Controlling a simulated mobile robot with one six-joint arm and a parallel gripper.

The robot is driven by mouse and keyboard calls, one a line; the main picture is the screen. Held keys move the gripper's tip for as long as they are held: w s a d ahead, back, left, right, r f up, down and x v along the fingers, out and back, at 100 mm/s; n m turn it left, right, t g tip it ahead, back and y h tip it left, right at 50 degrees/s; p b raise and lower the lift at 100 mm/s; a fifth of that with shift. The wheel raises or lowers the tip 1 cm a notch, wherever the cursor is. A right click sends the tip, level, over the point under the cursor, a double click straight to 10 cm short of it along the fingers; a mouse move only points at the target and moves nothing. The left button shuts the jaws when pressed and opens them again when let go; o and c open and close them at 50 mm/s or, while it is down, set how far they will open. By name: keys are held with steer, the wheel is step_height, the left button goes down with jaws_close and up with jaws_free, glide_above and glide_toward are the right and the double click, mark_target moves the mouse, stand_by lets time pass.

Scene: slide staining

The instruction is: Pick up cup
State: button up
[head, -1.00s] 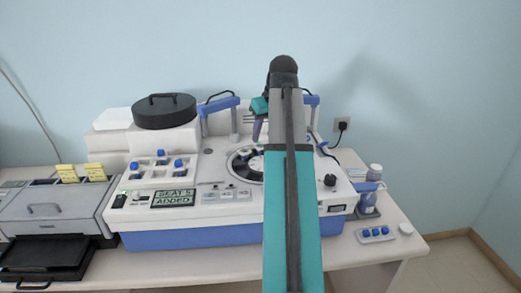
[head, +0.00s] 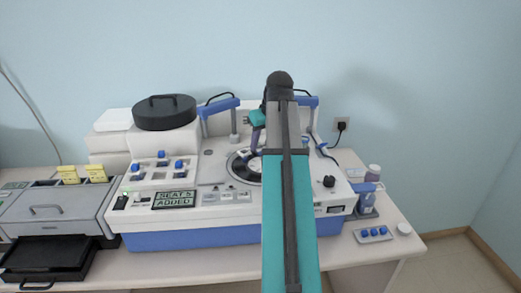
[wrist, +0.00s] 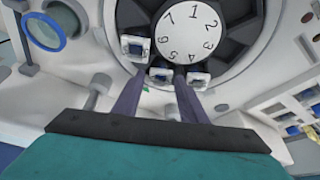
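Small white cups with dark blue centres sit around the numbered white dial (wrist: 190,32) in the wrist view. One cup (wrist: 160,76) lies between the tips of my gripper (wrist: 161,72), whose two purple fingers are apart. A second cup (wrist: 198,80) is just right of the right fingertip, and a third (wrist: 135,47) is up and left of the left one. I cannot tell whether the fingers touch any cup. In the head view my gripper (head: 250,145) is low over the round carousel (head: 243,170), and my arm hides part of it.
The white and blue machine (head: 190,240) fills the middle of the table. A black round lid (head: 165,114) rests on a white block at the back left. A grey device (head: 45,210) stands left. Bottles (head: 367,203) and a small tray with blue caps (head: 373,235) stand right.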

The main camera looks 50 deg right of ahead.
steer(key=shift+x, duration=0.85)
steer(key=shift+c, duration=0.2)
steer(key=c, duration=0.8)
